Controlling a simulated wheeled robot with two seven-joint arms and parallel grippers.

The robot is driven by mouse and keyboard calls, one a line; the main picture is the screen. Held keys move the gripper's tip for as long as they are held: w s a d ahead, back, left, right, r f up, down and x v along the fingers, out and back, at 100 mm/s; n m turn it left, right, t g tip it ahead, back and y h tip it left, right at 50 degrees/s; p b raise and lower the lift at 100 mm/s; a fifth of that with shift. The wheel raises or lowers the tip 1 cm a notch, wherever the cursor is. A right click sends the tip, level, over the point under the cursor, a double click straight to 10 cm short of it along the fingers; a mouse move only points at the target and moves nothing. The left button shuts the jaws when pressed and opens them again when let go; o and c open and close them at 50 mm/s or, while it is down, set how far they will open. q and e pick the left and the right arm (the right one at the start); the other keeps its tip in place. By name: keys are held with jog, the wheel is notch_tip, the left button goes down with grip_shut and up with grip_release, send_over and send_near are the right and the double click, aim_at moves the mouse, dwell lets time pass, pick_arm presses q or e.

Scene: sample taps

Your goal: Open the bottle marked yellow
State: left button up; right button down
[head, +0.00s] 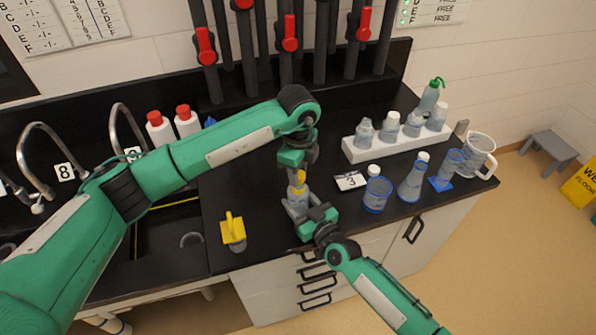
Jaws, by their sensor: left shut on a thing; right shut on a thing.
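The bottle marked yellow (300,191) stands on the black counter near its front edge, with a yellow mark near its top. Its body is partly hidden by my grippers. My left gripper (298,172) comes down from above and is shut on the top of the bottle. My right gripper (301,212) reaches in from the front right and is shut on the lower body of the bottle. Whether the cap is still seated cannot be told.
A yellow object (232,230) stands left of the bottle. A sink lies left.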

pick_arm(q)
jog(key=shift+r, duration=2.05)
pick_arm(e)
jog(key=shift+c, duration=2.4)
grip_release()
